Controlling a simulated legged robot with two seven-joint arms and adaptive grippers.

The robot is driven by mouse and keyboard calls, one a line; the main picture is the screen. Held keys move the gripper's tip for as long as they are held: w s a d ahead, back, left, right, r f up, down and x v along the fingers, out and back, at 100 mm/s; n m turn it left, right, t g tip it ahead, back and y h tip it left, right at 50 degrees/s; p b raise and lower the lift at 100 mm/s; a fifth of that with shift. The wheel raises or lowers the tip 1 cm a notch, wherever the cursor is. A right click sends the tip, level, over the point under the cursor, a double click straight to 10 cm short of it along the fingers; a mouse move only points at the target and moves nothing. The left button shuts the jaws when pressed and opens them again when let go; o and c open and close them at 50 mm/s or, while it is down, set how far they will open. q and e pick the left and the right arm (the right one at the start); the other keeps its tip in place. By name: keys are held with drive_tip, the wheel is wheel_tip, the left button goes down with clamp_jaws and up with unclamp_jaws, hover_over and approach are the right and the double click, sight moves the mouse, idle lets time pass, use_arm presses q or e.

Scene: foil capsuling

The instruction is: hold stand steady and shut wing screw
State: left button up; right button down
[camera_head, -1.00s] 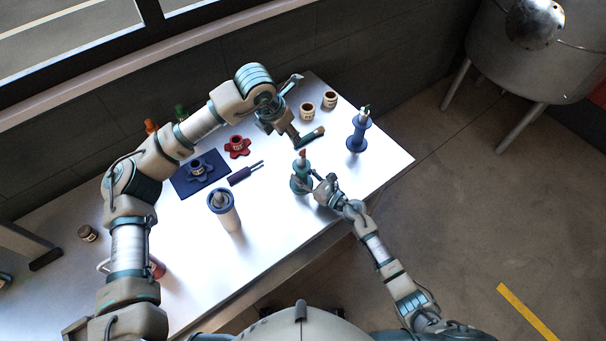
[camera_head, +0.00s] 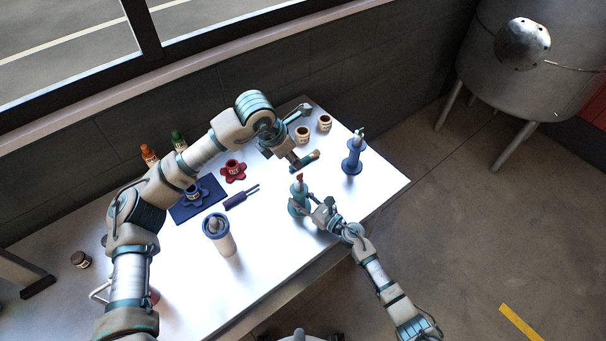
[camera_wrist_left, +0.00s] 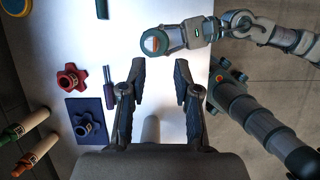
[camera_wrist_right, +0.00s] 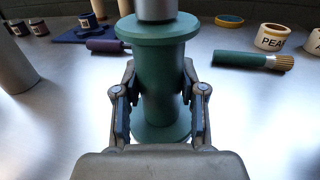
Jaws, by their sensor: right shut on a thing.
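The green spool-shaped stand (camera_head: 299,206) is upright on the table near its front edge. A small reddish-orange part (camera_head: 298,179) shows on its top; I cannot tell if it is the wing screw. My right gripper (camera_head: 314,212) is shut around the stand's waist, one jaw on each side in the right wrist view (camera_wrist_right: 160,105). There a grey cylinder (camera_wrist_right: 156,9) rises from the stand, its top out of frame. My left gripper (camera_head: 291,155) is above the table, behind the stand. It is open and empty in the left wrist view (camera_wrist_left: 160,85), apart from the stand's top (camera_wrist_left: 155,42).
A blue spool stand (camera_head: 353,157) is at the right. A green brush (camera_wrist_right: 245,60) lies behind the green stand. A purple forked tool (camera_head: 238,199), a red flower-shaped holder (camera_head: 233,172), a blue mat (camera_head: 211,207) and a pale bottle (camera_head: 226,242) are to the left.

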sight(299, 175)
use_arm(q)
drive_tip(key=shift+d+x, duration=0.2)
drive_tip(key=shift+x, duration=2.4)
drive_tip(key=shift+d+x, duration=0.15)
drive_tip(key=shift+x, duration=2.5)
drive_tip(key=shift+r, duration=0.15)
drive_tip(key=c, duration=0.6)
drive_tip(key=shift+s+d, duration=0.15)
drive_tip(key=shift+d, duration=0.05)
